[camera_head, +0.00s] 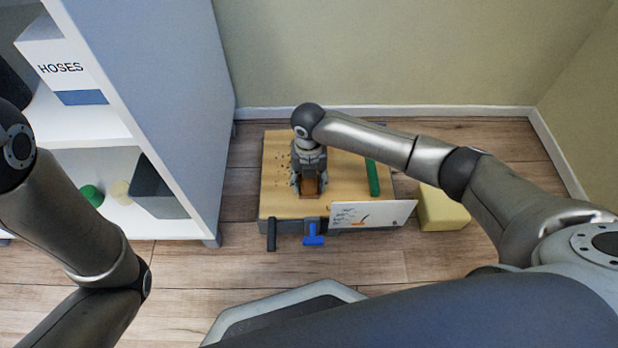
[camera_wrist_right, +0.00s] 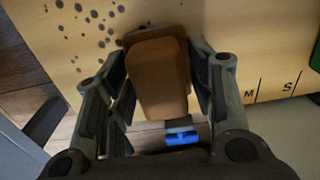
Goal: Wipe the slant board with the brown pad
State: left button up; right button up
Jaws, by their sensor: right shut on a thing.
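The spots also show at the upper left of the board (camera_wrist_right: 120,12) in the right wrist view. My right gripper (camera_head: 310,186) is over the middle of the board, pointing down, shut on the brown pad (camera_wrist_right: 158,80). The pad sits between the fingers close to the board face; I cannot tell whether it touches. My left arm shows at the left, but its gripper is out of view.
A green bar (camera_head: 372,178) lies on the board's right part. A white card (camera_head: 365,214), blue lever (camera_head: 313,236) and black handle (camera_head: 271,236) are at its front. A yellow block (camera_head: 441,209) stands right. A white shelf (camera_head: 172,90) rises left.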

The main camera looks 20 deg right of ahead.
jog(key=shift+w+d+b, duration=0.2)
jog(key=shift+w+d, duration=0.1)
jog(key=shift+w, duration=0.6)
jog(key=shift+w+d+b, duration=0.2)
jog(key=shift+w+d, duration=0.05)
jog(key=shift+w, duration=0.65)
jog(key=shift+w+d+f+b, duration=0.1)
jog(key=shift+w+d+b, duration=0.05)
jog(key=shift+w+b, duration=0.4)
jog(key=shift+w+d+f+b, duration=0.15)
jog(key=shift+w+b, duration=0.15)
jog(key=shift+w, duration=0.4)
jog(key=shift+w+d+r, duration=0.2)
jog(key=shift+w, duration=0.25)
jog(key=shift+w+d+f+b, duration=0.1)
jog(key=shift+w+f+b, duration=0.05)
jog(key=shift+w+b, duration=0.45)
jog(key=shift+w+d+b, duration=0.25)
jog(key=shift+w+b, duration=0.45)
jog(key=shift+w+d+b, duration=0.15)
jog(key=shift+w+b, duration=0.15)
jog(key=shift+w, duration=0.15)
jog(key=w+b, duration=0.2)
jog(key=b, duration=0.1)
jog(key=shift+w+d, duration=0.1)
jog(key=shift+d, duration=0.2)
jog(key=shift+w+d+b, duration=0.2)
jog(key=shift+w+b, duration=0.4)
jog(key=shift+b, duration=0.05)
jog(key=shift+a, duration=0.1)
